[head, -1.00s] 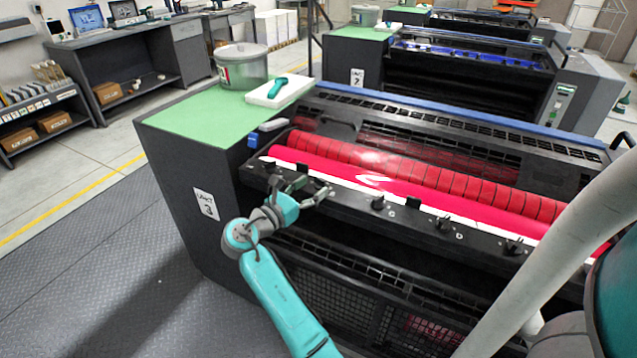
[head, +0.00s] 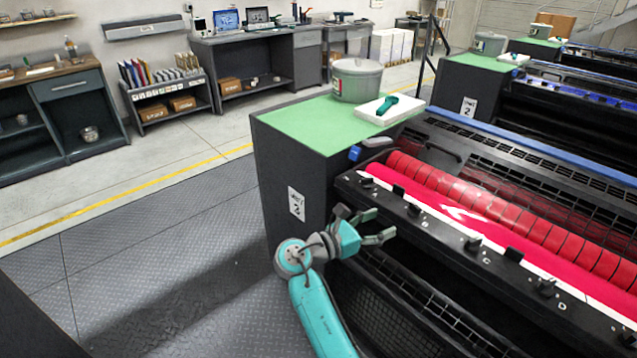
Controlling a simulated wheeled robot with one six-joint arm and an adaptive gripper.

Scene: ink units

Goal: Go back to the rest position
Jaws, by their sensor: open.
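My gripper (head: 388,224) is open, with nothing between its fingers. It is in front of the black front rail of ink unit 3 (head: 296,204), near the rail's left end. My teal arm reaches up to it from the bottom of the picture. Behind the rail, the unit holds red ink (head: 440,214) along a red segmented roller (head: 470,197).
A green-topped cabinet end (head: 300,124) carries a lidded grey bucket (head: 357,82) and a white tray (head: 375,112) with a teal tool (head: 387,104). Open dark floor (head: 150,260) lies to the left. Benches and shelves line the back wall.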

